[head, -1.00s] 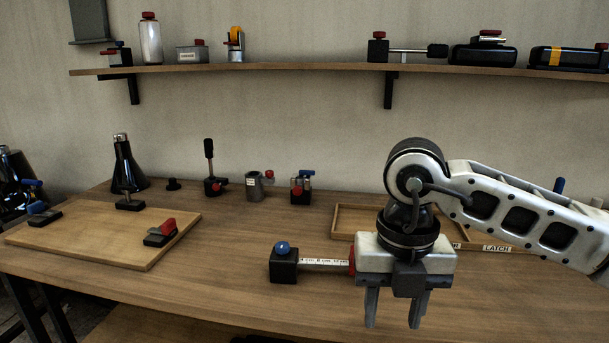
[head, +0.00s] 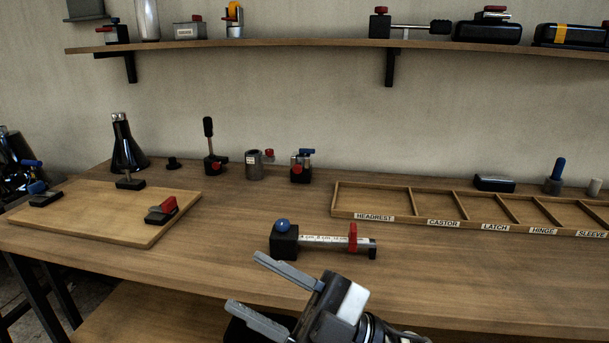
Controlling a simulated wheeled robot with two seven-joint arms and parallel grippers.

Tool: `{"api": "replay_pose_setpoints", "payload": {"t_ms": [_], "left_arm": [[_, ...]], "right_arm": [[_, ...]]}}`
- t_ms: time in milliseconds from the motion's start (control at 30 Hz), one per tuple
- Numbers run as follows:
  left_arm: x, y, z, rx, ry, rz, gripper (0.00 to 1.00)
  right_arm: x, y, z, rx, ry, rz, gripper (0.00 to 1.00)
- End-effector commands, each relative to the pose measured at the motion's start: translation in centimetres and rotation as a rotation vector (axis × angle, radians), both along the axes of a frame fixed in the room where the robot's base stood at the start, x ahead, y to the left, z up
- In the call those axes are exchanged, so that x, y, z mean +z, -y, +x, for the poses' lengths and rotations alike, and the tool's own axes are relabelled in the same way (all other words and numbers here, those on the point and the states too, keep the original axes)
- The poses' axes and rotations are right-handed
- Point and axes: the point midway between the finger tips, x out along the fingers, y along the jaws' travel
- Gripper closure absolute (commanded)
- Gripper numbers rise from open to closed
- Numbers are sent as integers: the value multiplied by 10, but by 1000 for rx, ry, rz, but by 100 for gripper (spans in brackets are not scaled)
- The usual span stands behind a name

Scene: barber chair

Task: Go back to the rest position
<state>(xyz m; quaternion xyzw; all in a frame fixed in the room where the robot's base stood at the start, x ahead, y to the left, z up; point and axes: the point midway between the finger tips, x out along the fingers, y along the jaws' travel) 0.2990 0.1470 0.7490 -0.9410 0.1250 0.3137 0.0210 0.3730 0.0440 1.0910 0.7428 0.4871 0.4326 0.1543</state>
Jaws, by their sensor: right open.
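My right gripper (head: 243,281) is at the bottom middle of the head view, in front of the table's front edge. Its two grey fingers point left and are spread apart with nothing between them. A headrest-like part with a black block, blue knob, marked bar and red collar (head: 320,239) lies on the wooden table (head: 290,210), beyond the gripper and apart from it. My left gripper is not in view.
A divided wooden tray (head: 372,215) with labelled, empty compartments stands at the right. A wooden board (head: 90,212) with small clamps is at the left. Several fittings and a black bottle-like part (head: 126,148) stand along the back. A loaded shelf (head: 330,43) is above.

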Motion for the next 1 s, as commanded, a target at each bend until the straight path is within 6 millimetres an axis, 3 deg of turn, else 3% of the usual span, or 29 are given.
{"api": "replay_pose_setpoints", "payload": {"t_ms": [100,233,400,500,600,700,1000], "left_arm": [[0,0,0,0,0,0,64],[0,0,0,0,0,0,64],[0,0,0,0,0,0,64],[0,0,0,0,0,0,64],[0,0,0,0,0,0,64],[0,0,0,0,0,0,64],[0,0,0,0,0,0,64]], "right_arm": [[-55,46,39,-315,-349,115,57],[-139,98,50,-593,-699,108,57],[-247,150,12,-830,-1092,3,57],[-292,171,-21,-906,-1270,-69,57],[-321,183,-50,-947,-1394,-129,57],[-337,189,-68,-966,-1463,-165,57],[-342,191,-74,-970,-1491,-178,57]]}}
